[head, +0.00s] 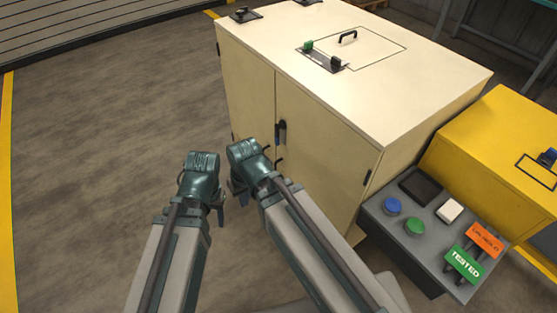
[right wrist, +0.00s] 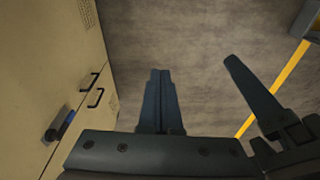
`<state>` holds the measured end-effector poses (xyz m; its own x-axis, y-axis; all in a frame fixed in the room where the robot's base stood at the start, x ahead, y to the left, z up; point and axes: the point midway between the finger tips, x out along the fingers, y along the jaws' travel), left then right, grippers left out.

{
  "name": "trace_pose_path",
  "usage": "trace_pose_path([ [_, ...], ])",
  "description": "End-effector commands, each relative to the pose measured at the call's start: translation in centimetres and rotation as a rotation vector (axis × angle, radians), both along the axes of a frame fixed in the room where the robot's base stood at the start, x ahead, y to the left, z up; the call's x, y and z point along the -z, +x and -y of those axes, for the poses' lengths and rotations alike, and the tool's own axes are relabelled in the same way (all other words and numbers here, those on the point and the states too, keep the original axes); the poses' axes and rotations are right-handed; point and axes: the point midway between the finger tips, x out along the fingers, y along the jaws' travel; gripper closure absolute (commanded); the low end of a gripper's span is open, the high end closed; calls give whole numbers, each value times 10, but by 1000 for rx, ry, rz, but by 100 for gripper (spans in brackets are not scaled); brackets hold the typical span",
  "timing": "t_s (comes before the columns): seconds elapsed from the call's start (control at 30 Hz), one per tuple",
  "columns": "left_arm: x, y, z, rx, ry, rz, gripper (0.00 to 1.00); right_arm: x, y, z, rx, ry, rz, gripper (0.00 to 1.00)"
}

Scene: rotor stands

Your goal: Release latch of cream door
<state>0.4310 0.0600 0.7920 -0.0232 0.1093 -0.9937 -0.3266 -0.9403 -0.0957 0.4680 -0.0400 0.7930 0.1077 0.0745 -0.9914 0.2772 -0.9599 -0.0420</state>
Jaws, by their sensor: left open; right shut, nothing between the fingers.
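The cream cabinet (head: 310,150) has two doors on its front. A dark latch (head: 281,132) sits by the seam between the doors. My left gripper (head: 212,203) is open and empty, left of and lower than the right one. One of its fingers seems to show in the right wrist view.
The cabinet top bears a panel with a black handle (head: 348,36) and a small plate with green and black knobs. A grey console (head: 400,232) with blue and green buttons stands at the right, beside a yellow cabinet (head: 510,140). The floor at left is clear.

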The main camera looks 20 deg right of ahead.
Motion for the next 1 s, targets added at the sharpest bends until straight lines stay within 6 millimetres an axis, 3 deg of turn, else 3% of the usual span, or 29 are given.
trace_pose_path([
  [0.03,39,0,0,0,0,0,50,37,7,-2,12,29,21,100],
  [0.6,242,1,0,2,1,3,50,206,85,-20,177,361,305,100],
  [0.83,314,1,0,2,2,4,50,244,125,-23,287,533,468,100],
  [0.93,341,1,0,3,1,5,50,244,148,-24,369,653,581,100],
  [1.0,351,1,0,3,1,5,50,227,167,-21,456,764,684,100],
])
